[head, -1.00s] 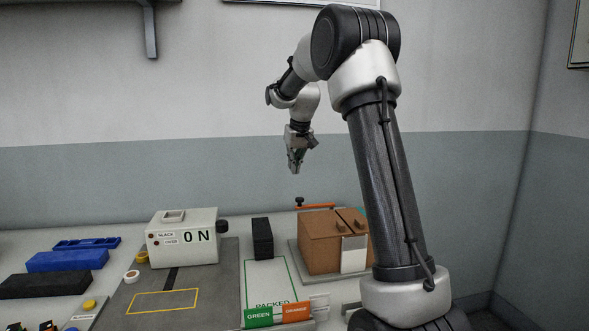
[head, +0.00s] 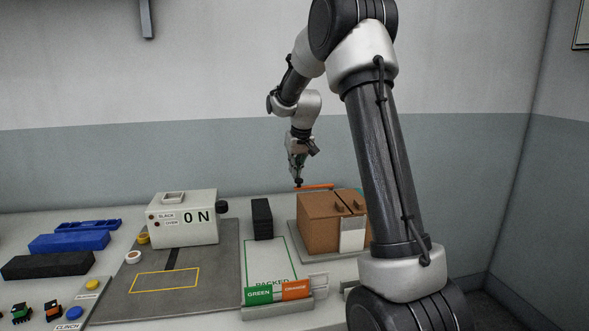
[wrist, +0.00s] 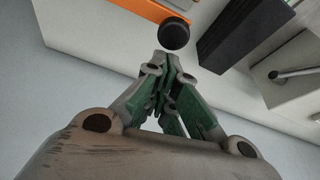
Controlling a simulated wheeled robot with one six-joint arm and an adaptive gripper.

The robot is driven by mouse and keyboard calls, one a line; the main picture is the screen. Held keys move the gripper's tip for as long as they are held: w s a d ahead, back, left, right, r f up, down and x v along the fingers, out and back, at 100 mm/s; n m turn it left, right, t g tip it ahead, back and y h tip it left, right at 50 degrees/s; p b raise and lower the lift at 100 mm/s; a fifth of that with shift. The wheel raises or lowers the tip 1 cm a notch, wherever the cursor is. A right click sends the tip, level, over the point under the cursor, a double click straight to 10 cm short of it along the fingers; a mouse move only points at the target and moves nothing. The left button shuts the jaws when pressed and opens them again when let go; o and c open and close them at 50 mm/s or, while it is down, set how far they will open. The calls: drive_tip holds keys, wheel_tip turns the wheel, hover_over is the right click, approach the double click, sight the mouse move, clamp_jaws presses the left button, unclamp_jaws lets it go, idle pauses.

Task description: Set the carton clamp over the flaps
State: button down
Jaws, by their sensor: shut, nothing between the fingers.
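The carton clamp is an orange bar (head: 319,187) with a black knob (head: 298,183) at its left end, lying behind the brown carton. The wrist view also shows the orange bar (wrist: 150,9) and the round knob (wrist: 174,35). The carton (head: 318,226) stands on a grey base, with its two top flaps (head: 337,202) lying roughly flat. My gripper (head: 298,178) is shut and empty, pointing down at the knob. In the wrist view its fingertips (wrist: 171,56) are just beside the knob; I cannot tell whether they touch it.
A black block (head: 262,219) stands left of the carton. A green and orange label holder (head: 277,291) sits at the front. The green-outlined packed area (head: 270,260) is bare.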

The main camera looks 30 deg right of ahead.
drive_tip(key=shift+s+a, duration=0.1)
drive_tip(key=shift+s+a+n, duration=0.15)
drive_tip(key=shift+s+n, duration=0.1)
drive_tip(key=shift+n, duration=0.15)
drive_tip(key=shift+s, duration=0.15)
drive_tip(key=shift+s+a+n+y, duration=0.3)
drive_tip(key=shift+s+n, duration=0.3)
drive_tip(key=shift+n, duration=0.1)
drive_tip(key=s+n, duration=0.2)
drive_tip(key=s+n+y, duration=0.1)
drive_tip(key=s+n, duration=0.1)
drive_tip(key=s+n+y, duration=0.1)
drive_tip(key=s+n, duration=0.1)
drive_tip(key=shift+s+a+g, duration=0.25)
drive_tip(key=shift+g, duration=0.15)
drive_tip(key=s+d+n, duration=0.1)
drive_tip(key=s+n, duration=0.1)
drive_tip(key=s+d+n+g+y, duration=0.1)
drive_tip(key=s+n, duration=0.3)
drive_tip(key=shift+d+g, duration=0.3)
drive_tip(key=shift+d, duration=0.1)
drive_tip(key=n, duration=0.1)
drive_tip(key=s+d+n, duration=0.1)
drive_tip(key=shift+s+d+n+g+y, duration=0.2)
drive_tip(key=shift+d+n+g+y, duration=0.1)
drive_tip(key=shift+g, duration=0.1)
drive_tip(key=shift+s+d, duration=0.5)
drive_tip(key=shift+d, duration=0.2)
